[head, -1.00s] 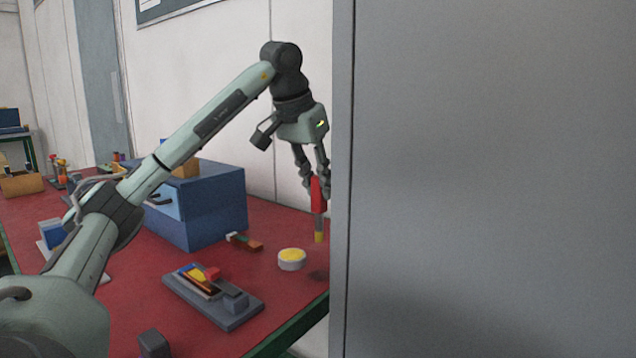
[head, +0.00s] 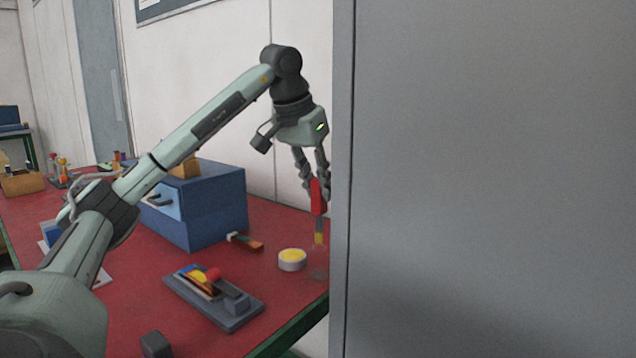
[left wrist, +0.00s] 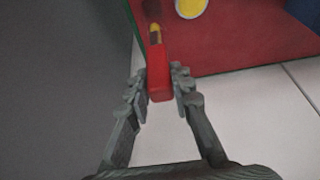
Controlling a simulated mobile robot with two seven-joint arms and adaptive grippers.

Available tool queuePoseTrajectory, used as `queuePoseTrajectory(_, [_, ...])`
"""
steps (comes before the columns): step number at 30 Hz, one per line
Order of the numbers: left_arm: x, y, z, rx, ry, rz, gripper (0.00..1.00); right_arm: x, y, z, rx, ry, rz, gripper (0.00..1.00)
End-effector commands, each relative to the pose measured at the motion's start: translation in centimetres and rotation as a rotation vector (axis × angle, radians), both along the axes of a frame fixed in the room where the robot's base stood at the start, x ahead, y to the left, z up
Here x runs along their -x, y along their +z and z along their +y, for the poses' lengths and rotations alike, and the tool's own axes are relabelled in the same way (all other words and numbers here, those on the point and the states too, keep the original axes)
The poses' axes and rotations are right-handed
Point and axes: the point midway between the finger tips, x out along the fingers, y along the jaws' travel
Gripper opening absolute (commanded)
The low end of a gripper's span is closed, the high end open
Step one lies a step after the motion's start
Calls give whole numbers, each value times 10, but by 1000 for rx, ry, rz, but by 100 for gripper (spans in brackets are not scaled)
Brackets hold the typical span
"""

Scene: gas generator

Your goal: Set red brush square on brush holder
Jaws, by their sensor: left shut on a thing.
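The red brush (head: 318,197) hangs upright from my left gripper (head: 316,180), its yellow tip pointing down near the table's right edge. In the left wrist view the red handle (left wrist: 159,75) sits between the fingers of my left gripper (left wrist: 160,85), which is shut on it. The tip appears just above the table or a faint round patch; contact cannot be told. A grey base with coloured pieces (head: 240,318) lies nearer the front; I cannot tell whether it is the brush holder. My right gripper is not in view.
A white round tin with yellow top (head: 292,258) stands left of the brush. A blue box (head: 215,210) stands further left on the red table (head: 275,220). A large grey panel (head: 480,180) blocks the right side.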

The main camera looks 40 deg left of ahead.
Motion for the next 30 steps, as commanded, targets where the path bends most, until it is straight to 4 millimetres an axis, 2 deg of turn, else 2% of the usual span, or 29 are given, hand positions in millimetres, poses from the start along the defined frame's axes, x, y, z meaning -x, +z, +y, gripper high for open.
queuePoseTrajectory(16, [0,-1,0,0,0,-1,0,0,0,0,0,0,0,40])
queuePoseTrajectory(30, [0,-15,0,0,-1,0,0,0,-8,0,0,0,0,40])
